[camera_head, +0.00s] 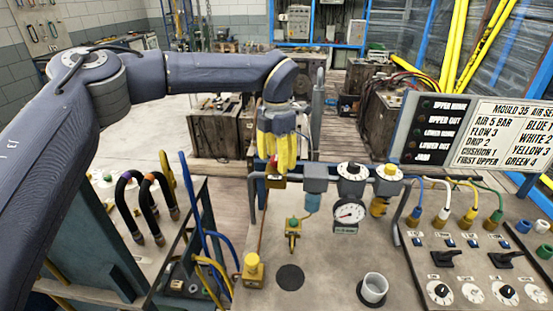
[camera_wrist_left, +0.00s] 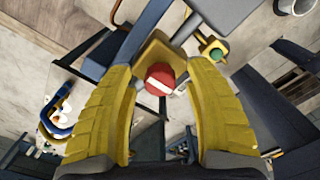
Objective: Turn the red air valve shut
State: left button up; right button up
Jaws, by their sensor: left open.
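The red air valve (camera_wrist_left: 160,80) is a red knob with a pale bar across its face, on a yellow body (camera_wrist_left: 158,52). In the left wrist view it lies between the two yellow fingers of my open left gripper (camera_wrist_left: 160,92). I cannot tell whether either finger touches it. In the head view the red knob (camera_head: 272,166) shows just below the fingertips of the left gripper (camera_head: 277,165), at the left end of the pipe row. My right gripper is in neither view.
A hose rack (camera_head: 150,235) stands to the left.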

aim_at(277, 158)
pick_arm(q)
notch_tip(277, 158, up, 12)
dwell(0.8)
jog(key=shift+d, duration=0.1)
